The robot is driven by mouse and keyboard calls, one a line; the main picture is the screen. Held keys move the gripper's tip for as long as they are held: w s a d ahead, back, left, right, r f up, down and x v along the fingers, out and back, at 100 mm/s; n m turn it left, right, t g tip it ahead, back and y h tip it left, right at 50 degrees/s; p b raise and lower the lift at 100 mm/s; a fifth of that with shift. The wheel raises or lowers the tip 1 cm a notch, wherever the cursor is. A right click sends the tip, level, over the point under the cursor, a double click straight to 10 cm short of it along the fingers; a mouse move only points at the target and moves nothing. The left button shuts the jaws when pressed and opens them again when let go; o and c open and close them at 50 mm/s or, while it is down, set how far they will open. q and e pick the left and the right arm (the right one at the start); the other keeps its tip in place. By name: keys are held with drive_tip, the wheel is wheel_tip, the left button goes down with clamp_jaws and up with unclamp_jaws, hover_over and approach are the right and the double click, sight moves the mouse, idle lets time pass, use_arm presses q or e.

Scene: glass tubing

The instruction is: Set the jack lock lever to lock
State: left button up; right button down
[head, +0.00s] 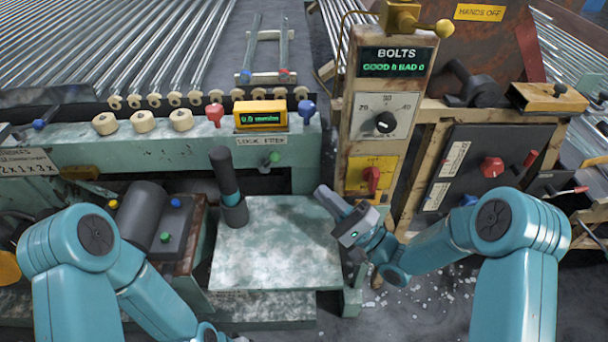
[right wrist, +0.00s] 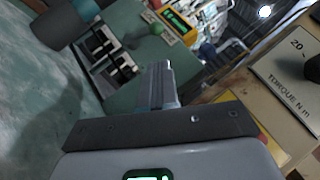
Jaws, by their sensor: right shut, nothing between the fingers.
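The jack lock lever (head: 272,158) has a green knob and sits on the pale green machine front, under the right part of a small label (head: 262,140) that seems to read LOCK and FREE. Its green knob also shows at the top of the right wrist view (right wrist: 155,30). My right gripper (head: 325,195) is shut and empty. It is above the right edge of the metal plate, to the lower right of the lever and apart from it. Its closed fingers (right wrist: 158,75) point toward the machine front in the wrist view. My left arm shows at lower left, but its gripper is out of frame.
A dark upright cylinder handle (head: 226,180) stands at the plate's left. The bare plate (head: 275,255) lies below the lever. The wooden BOLTS post (head: 384,110) with a dial and red switch (head: 371,178) rises close right of my right gripper. A green display (head: 261,117) is above the label.

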sight(274, 160)
drive_tip(key=x, duration=0.9)
drive_tip(key=shift+a, duration=0.25)
drive_tip(key=shift+w+r, duration=0.1)
drive_tip(key=shift+w, duration=0.05)
drive_tip(key=shift+r+p, duration=0.1)
drive_tip(key=shift+p, duration=0.25)
drive_tip(key=a+r+n+g+h+p, duration=0.2)
drive_tip(key=n+p, duration=0.1)
drive_tip(key=p, duration=0.2)
drive_tip(key=a+r+n+g+h+p, duration=0.2)
drive_tip(key=n+g+h+p, duration=0.1)
drive_tip(key=p, duration=0.3)
drive_tip(key=shift+r, duration=0.35)
drive_tip(key=shift+a+f+n+g+h+p, duration=0.15)
drive_tip(key=shift+a+n+g+h+p, duration=0.35)
drive_tip(key=shift+a+h+p, duration=0.4)
drive_tip(key=shift+a, duration=0.15)
drive_tip(key=shift+p, duration=0.3)
